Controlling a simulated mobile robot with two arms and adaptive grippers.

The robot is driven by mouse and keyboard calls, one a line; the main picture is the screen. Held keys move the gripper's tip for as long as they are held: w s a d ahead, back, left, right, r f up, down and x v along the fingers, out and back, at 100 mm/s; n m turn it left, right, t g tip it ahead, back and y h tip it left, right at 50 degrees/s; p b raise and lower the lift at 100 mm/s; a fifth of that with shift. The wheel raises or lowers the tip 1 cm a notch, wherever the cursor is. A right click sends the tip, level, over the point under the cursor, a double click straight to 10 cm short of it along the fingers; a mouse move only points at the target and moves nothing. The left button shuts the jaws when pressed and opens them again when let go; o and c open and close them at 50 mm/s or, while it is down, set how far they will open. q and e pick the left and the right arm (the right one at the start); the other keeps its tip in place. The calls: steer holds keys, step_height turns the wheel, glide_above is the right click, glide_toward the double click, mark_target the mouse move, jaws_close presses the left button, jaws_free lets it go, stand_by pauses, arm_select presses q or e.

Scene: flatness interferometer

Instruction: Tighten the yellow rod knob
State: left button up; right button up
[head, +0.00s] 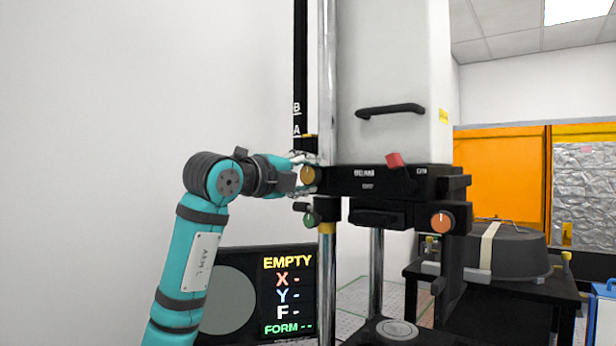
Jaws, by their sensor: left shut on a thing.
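The yellow rod knob (308,175) is a small round ochre knob at the left end of the black carriage, beside the chrome rod (328,70). My left gripper (300,175) reaches it from the left and is shut on it; the fingers hide part of the knob's edge. The black carriage (350,180) carries the pale instrument body (392,75) with its black handle (390,110). My right gripper does not show.
A green knob (309,219) sits just below the yellow one. A screen (288,290) reading EMPTY stands lower left. A dark table (500,290) with a grey case (508,250) is at right.

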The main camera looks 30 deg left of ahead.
arm_select(q)
steer(key=o, duration=1.2)
steer(key=s, duration=0.8)
steer(key=s+a, duration=0.1)
steer(key=s, duration=0.3)
